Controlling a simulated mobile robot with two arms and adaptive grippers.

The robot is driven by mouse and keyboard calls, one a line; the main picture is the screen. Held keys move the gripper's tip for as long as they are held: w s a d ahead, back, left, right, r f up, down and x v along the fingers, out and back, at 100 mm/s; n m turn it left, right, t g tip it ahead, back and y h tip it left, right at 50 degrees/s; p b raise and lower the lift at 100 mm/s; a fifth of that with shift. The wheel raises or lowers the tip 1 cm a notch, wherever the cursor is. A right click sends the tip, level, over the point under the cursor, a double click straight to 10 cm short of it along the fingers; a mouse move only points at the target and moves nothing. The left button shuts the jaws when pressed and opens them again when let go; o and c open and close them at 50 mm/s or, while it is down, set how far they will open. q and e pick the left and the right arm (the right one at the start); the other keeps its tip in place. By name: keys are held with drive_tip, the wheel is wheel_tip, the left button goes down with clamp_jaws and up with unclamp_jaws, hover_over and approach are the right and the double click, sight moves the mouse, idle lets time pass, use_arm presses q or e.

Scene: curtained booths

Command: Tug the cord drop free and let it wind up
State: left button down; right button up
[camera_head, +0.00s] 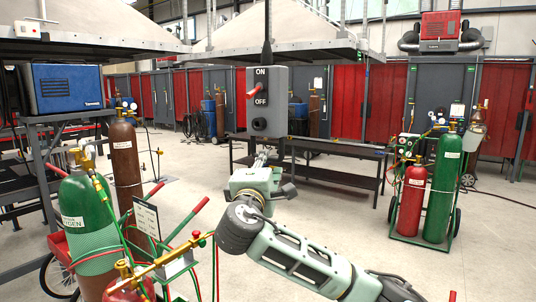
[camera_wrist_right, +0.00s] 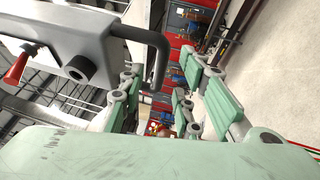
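The cord drop is a grey switch box (camera_head: 267,102) marked ON and OFF, with a red lever on its left side. It hangs from a dark cord (camera_head: 267,50) in the head view. My right gripper (camera_head: 268,160) is just below the box. In the right wrist view the box (camera_wrist_right: 85,55) is at upper left, and a grey bent handle (camera_wrist_right: 157,50) reaches from it toward the space between my fingers. The right gripper (camera_wrist_right: 165,105) is open there, with a wide gap between its green fingers. Contact with the handle cannot be told. My left gripper is not in view.
A dark low table (camera_head: 335,174) stands behind my right gripper. Green and red gas cylinders on a cart (camera_head: 415,240) stand at right. More cylinders (camera_head: 125,165) and a cart with hoses are at left front. Open floor lies between.

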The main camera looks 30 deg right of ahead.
sight(269, 158)
drive_tip(key=p+x, duration=0.1)
drive_tip(key=x, duration=0.2)
drive_tip(key=shift+w+d+r, duration=0.2)
drive_tip(key=shift+d, duration=0.2)
drive_tip(key=shift+w+d+p, duration=0.15)
drive_tip(key=shift+w+p, duration=0.1)
drive_tip(key=shift+p, duration=0.05)
drive_tip(key=shift+f, duration=0.1)
drive_tip(key=shift+c, duration=0.5)
clamp_jaws()
